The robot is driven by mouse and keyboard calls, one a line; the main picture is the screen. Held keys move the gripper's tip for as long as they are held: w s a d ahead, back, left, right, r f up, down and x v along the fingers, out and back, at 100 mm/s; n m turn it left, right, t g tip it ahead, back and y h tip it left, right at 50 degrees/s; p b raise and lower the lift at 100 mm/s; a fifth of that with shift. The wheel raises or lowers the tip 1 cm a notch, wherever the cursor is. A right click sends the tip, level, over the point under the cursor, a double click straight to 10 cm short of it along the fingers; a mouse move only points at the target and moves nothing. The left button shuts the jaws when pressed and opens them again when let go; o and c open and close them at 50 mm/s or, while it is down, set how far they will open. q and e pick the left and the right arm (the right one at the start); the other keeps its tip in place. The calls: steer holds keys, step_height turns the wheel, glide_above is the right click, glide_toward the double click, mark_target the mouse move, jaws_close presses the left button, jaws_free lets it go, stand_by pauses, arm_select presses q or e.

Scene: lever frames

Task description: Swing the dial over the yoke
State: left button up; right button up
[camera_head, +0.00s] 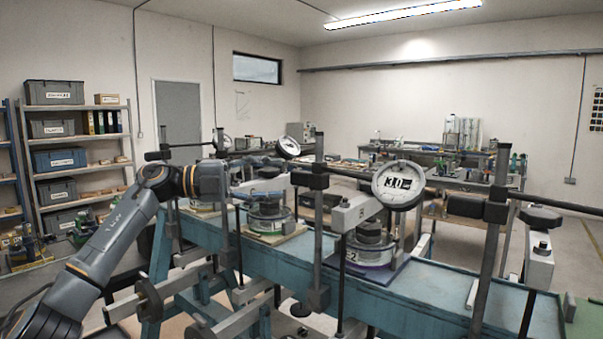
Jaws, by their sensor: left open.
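A large round dial (398,185) with a white face and "3.0" on it is fixed on the nearest lever frame, in front of a horizontal bar. Below and left of it is a pale lever block (352,213); I cannot tell for sure which part is the yoke. A second, smaller dial (288,147) sits tilted on the middle frame, and a third dial (222,142) is on the far one. My left gripper (272,187) is open by the middle frame, below the second dial and above a green-banded pot; its fingertips are hard to make out. My right gripper is out of view.
The frames stand on a long blue bench (425,295). Dark uprights, such as one post (319,235), rise between them. A purple-banded pot (371,252) and the green-banded pot (267,225) sit under the levers. Shelves (85,160) stand at the left wall.

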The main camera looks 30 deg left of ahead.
mark_target(293, 178)
arm_select(q)
steer(key=p+x, duration=0.1)
steer(key=x, duration=0.4)
steer(key=shift+d+r, duration=0.1)
steer(key=shift+w+d, duration=0.5)
steer(key=shift+c, duration=0.2)
steer(key=c, duration=0.7)
jaws_close()
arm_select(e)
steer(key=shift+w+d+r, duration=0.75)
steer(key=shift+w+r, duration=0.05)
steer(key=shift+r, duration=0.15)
